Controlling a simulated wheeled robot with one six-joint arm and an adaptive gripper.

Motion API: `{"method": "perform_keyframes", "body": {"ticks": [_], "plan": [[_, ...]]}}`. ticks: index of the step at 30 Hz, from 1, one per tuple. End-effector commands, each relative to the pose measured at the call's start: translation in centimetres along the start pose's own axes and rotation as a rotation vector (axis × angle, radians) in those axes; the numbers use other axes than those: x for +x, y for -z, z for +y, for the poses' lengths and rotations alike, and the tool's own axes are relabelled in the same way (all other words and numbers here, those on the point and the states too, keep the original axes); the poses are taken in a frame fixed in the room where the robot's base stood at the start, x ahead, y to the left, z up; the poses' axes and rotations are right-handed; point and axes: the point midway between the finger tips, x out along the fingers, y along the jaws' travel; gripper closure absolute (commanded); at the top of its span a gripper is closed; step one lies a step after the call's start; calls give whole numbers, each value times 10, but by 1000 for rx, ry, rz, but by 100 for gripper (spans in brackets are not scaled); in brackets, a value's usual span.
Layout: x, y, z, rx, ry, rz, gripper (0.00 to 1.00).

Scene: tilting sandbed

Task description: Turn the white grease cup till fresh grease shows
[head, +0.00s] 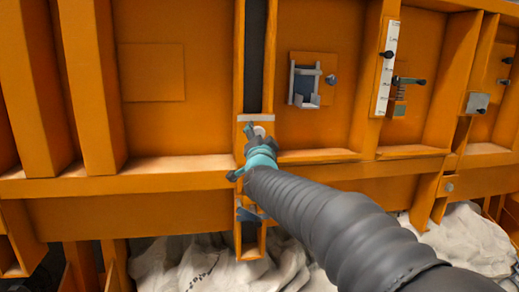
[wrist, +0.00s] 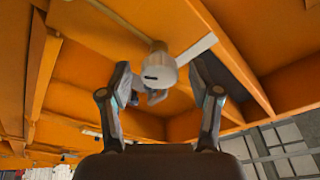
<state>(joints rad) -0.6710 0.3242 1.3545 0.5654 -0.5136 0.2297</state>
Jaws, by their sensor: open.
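The white grease cup (wrist: 158,68) shows in the wrist view, at the end of a pale stem against the orange frame. It has a dark slot on its face. My gripper (wrist: 165,98) is open, with one finger on each side and below the cup in that picture; I see no clear contact. In the head view my gripper (head: 254,138) is at the dark vertical channel in the orange wall. A small part of the white cup (head: 259,131) shows there between the fingers; the rest is hidden by my gripper. I see no grease at the cup.
A grey bracket (head: 305,85) and a white scale strip (head: 385,68) are on the orange wall to the right. An orange ledge (head: 130,177) runs along below. Orange ribs surround the cup closely.

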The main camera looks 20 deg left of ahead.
Motion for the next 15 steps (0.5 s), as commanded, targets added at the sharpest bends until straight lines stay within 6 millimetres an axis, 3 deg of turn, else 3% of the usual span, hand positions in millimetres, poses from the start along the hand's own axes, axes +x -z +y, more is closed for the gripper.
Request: {"method": "perform_keyframes", "body": {"ticks": [15], "plan": [[-85,0,-1,1,1,-1,37]]}}
